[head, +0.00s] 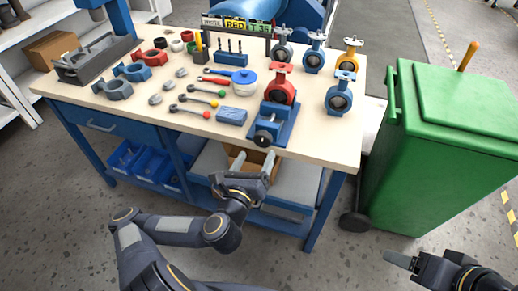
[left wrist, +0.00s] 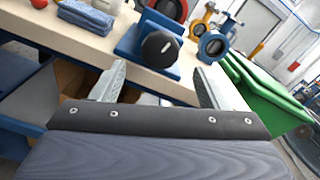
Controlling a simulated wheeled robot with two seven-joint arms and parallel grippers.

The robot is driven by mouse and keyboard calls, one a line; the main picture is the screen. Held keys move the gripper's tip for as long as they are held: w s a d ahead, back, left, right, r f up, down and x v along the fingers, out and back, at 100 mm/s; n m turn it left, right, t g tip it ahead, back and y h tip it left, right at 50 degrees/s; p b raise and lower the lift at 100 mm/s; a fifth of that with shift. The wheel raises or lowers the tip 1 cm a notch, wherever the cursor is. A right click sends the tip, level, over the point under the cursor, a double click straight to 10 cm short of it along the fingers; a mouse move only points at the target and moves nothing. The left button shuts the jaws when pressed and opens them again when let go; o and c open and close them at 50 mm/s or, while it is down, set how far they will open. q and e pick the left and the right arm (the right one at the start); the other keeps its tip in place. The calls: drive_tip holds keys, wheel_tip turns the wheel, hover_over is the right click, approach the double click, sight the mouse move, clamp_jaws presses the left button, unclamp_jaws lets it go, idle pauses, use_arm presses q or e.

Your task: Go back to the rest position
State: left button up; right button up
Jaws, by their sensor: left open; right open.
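My left gripper (head: 256,164) is open and empty, in front of the workbench (head: 325,146) and just below its front edge. In the left wrist view, the two fingers of my left gripper (left wrist: 160,85) stand apart with nothing between them. Beyond them is a blue vise (left wrist: 150,45) with a round black knob.
Several blue valves (head: 338,98) and a yellow-topped valve (head: 348,55) stand at the bench's right. A green wheeled bin (head: 440,150) stands right of the bench. Grey floor (head: 330,265) in front is clear.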

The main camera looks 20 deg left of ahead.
use_arm(q)
drive_tip(key=shift+s, duration=0.55)
